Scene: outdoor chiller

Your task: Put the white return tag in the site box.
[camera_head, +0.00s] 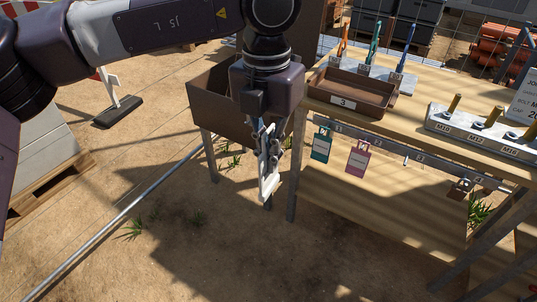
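My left gripper (268,170) hangs fingers down at the left end of the table, in front of a brown open box (210,88). The box may be the site box; I see no label on it. A white, flat piece that looks like the white return tag (269,188) shows between and below the fingertips, and the gripper looks shut on it. My arm and gripper hide part of the box and most of its inside. My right gripper is not in view.
A numbered rail (400,150) along the table's front edge carries a teal tag (321,146) and a pink tag (358,160). A brown tray marked 3 (345,101) and a bolt block (480,131) stand on the table (425,98).

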